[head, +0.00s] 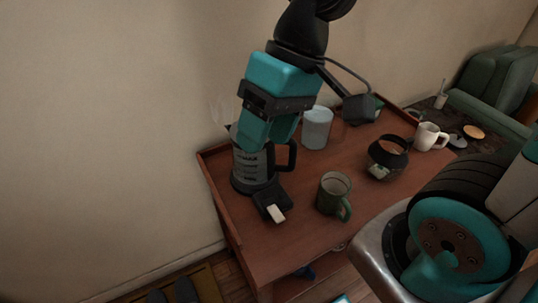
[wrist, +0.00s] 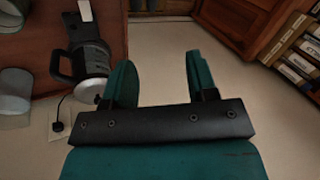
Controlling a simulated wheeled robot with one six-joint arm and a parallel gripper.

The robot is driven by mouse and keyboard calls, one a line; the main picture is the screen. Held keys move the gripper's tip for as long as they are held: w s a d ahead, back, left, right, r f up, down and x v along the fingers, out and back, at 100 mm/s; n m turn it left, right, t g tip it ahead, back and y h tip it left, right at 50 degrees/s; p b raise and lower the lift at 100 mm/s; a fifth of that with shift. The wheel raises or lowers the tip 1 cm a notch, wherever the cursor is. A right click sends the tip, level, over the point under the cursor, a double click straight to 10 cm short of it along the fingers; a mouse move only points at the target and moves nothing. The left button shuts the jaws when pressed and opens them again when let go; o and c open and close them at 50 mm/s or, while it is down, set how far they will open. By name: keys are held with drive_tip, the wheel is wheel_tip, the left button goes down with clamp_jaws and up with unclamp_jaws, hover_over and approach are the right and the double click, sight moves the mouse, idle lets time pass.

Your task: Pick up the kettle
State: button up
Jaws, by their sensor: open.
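The kettle (head: 250,168) is silver-grey with a black handle and stands on its dark base at the left part of the wooden table. My gripper (head: 266,142) is open and hangs at the kettle's upper part in the head view, hiding its top. In the wrist view the kettle (wrist: 93,60) lies to the left of the left finger, outside the gap. I cannot tell whether a finger touches the kettle.
A black block with a white tab (head: 276,213) lies by the kettle. A wall runs behind.

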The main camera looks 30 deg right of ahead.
drive_tip(key=w+d+f+m+g+y, duration=0.1)
drive_tip(key=w+d+m, duration=0.1)
drive_tip(key=w+m, duration=0.15)
drive_tip(key=w+d+f+m+y, duration=0.1)
drive_tip(key=w+d+f+m, duration=0.15)
drive_tip(key=w, duration=0.25)
drive_tip(key=m+y, duration=0.2)
drive_tip(key=m, duration=0.5)
hover_over(293, 152)
drive_tip(key=a, duration=0.1)
wheel_tip(293, 152, down, 3)
drive_tip(key=s+d+f+m+t+y+b, duration=0.1)
drive_tip(key=d+f+m+t+y, duration=0.1)
drive_tip(key=d+f+m, duration=0.55)
drive_tip(key=d+f+m+t+y, duration=0.1)
drive_tip(key=d+f+m+y, duration=0.2)
drive_tip(key=d, duration=0.7)
drive_tip(key=shift+h, duration=0.3)
drive_tip(key=shift+p+x, duration=0.5)
drive_tip(key=shift+x, duration=8.25)
drive_tip(key=shift+w+d+f, duration=0.1)
drive_tip(key=shift+f, duration=0.1)
drive_tip(key=shift+c, duration=0.5)
